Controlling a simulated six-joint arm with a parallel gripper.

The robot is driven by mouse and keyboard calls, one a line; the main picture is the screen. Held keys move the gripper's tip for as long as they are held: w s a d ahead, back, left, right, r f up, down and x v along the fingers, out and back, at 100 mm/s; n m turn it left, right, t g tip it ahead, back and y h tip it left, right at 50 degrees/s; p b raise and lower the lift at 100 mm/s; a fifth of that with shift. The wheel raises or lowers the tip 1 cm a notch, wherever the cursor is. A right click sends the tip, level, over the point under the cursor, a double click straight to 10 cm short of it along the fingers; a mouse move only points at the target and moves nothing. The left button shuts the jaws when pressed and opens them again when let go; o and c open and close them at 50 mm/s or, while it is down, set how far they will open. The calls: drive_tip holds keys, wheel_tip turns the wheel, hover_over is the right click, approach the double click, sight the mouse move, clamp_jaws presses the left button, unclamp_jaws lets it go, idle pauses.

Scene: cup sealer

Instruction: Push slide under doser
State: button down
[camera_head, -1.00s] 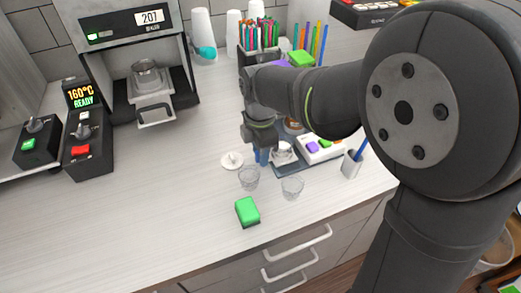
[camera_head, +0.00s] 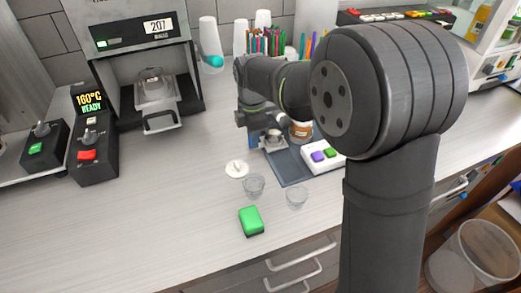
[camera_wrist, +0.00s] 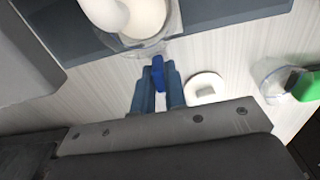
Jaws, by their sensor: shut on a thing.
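The slide (camera_head: 162,122) has a silver loop handle and juts from the front of the machine (camera_head: 145,45) whose display reads 207. A clear cup (camera_head: 153,84) stands on the slide, below the machine's overhang. My gripper (camera_head: 253,138) is far to the right of the slide, apart from it. In the wrist view my gripper (camera_wrist: 158,85) has its blue fingers shut on a bright blue handle (camera_wrist: 158,72). Just beyond it is a round clear vessel (camera_wrist: 142,42) with white contents. I cannot tell whether the handle joins that vessel.
A white lid (camera_head: 237,169), two clear cups, and a green block (camera_head: 251,221) are on the counter in front. A blue-grey tray (camera_head: 290,172) holds a white button box (camera_head: 322,156). A heater box (camera_head: 91,135) reads 160°C READY. The counter between slide and gripper is clear.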

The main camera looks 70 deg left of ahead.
drive_tip(key=a, duration=0.4)
drive_tip(key=shift+a, duration=0.4)
drive_tip(key=c, duration=1.5)
unclamp_jaws()
drive_tip(key=shift+o, duration=0.2)
wheel_tip(320, 180, up, 18)
drive_tip(key=shift+f, duration=0.25)
